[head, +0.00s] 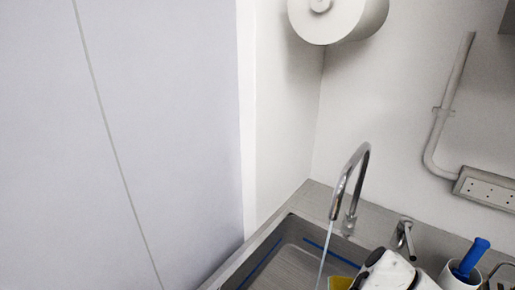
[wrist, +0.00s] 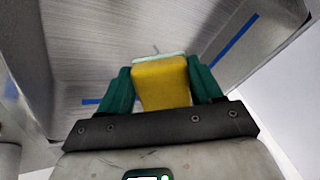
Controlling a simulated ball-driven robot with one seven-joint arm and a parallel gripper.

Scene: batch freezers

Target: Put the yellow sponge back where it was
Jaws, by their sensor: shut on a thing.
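The yellow sponge (wrist: 161,82) is between the two green fingers of my gripper (wrist: 161,84) in the wrist view, and they are shut on it. A pale green layer shows along its far edge. In the head view, a bit of the sponge (head: 340,283) shows at the bottom edge, beside the white end of my arm, which hides the rest. My gripper is over the steel sink basin (wrist: 120,40). The fingers are not clearly seen in the head view.
A curved steel tap (head: 362,165) stands behind the sink (head: 300,238), with a thin stream of water below its spout. A lever (head: 403,235) and a white cup (head: 455,278) holding a blue-handled tool (head: 470,258) are at right. A paper roll (head: 335,20) hangs above.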

